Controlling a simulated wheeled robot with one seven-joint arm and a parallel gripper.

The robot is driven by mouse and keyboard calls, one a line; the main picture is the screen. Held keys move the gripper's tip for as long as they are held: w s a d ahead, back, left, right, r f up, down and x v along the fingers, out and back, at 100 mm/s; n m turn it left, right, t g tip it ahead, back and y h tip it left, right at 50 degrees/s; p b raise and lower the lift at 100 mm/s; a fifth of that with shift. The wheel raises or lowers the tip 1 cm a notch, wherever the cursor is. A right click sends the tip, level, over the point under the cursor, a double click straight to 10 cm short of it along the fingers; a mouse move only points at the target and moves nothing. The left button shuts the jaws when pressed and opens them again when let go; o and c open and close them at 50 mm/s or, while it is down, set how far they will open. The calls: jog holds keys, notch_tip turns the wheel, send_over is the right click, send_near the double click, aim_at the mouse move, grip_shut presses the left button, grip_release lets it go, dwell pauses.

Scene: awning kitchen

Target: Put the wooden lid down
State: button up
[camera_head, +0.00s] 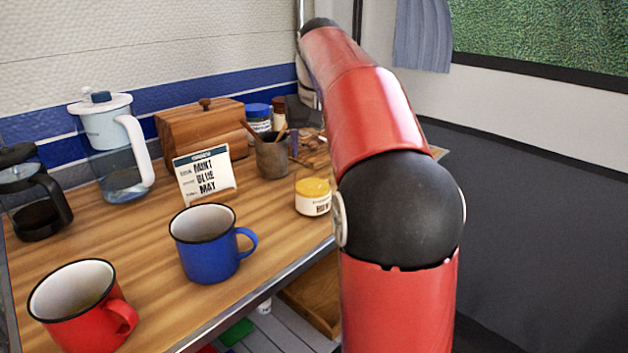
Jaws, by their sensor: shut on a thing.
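My red arm rises in front of the camera and bends down at the table's far right corner. My gripper (303,132) is there, small, dark and partly hidden behind my own arm. It is shut on a brown wooden piece, which looks like the wooden lid (314,154), low over or on the tabletop. I cannot tell whether the lid touches the table. The lid's right part is hidden by my arm.
On the wooden table (150,250) stand a blue mug (205,250), red mug (75,315), yellow-lidded jar (313,198), utensil pot (271,160), sign card (205,175), wooden box (200,132), water jug (110,145) and coffee press (38,205). The wall closes the back.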

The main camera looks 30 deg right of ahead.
aim_at(315, 154)
jog(key=shift+f+b, duration=2.15)
jog(key=shift+f, duration=0.2)
jog(key=shift+f, duration=0.15)
jog(key=o, duration=0.9)
jog(key=shift+o, duration=0.2)
jog(key=d+p+v, duration=0.1)
jog(key=p+v, duration=0.3)
jog(key=v, duration=0.8)
jog(key=shift+a+r, duration=0.2)
jog(key=shift+a, duration=0.25)
